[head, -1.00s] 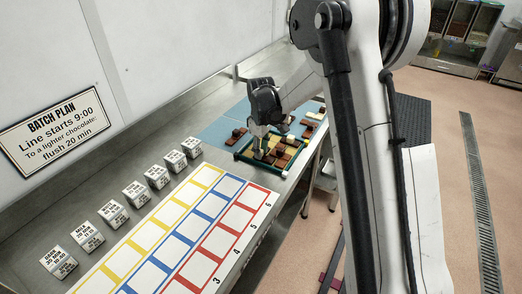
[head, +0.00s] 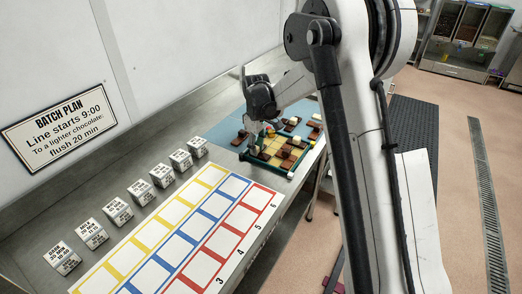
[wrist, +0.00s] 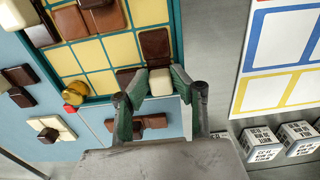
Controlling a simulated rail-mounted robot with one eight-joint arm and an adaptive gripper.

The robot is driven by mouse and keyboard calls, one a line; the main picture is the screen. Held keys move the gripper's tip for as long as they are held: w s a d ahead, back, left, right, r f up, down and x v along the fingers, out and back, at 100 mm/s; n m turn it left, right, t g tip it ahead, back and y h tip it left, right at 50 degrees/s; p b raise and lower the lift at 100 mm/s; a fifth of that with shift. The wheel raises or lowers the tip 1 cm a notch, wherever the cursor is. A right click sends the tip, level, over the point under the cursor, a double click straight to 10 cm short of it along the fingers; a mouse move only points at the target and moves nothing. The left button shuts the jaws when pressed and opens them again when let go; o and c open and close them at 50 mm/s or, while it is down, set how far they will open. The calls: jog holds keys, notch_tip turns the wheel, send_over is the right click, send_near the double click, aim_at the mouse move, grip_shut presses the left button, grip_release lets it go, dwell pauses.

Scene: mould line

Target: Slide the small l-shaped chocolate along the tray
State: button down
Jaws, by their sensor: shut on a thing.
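The tray has a green rim (wrist: 103,99) and pale yellow cells. It also shows in the head view (head: 285,174). My gripper (wrist: 157,82) is at the tray's edge in the wrist view, its two fingers shut on a cream knob (wrist: 160,83). Dark brown chocolate shows beside the knob (wrist: 126,76) and beyond it (wrist: 155,46); it looks like the small L-shaped chocolate, though the fingers partly hide how its parts join. In the head view my gripper (head: 256,141) is at the tray's left side, and its grip is too small to make out.
Other brown chocolates (wrist: 70,21) sit in the tray; empty yellow cells lie between. A red-and-yellow round thing (wrist: 74,95) is at the rim. Loose pieces (wrist: 50,128) lie on the blue mat (wrist: 92,146). Printed cubes (wrist: 262,147) stand beside the coloured grid (wrist: 280,66).

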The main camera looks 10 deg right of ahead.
jog(key=shift+w+a, duration=0.1)
jog(key=c, duration=1.4)
grip_release()
notch_tip(320, 180, up, 12)
jog(key=shift+r, duration=0.1)
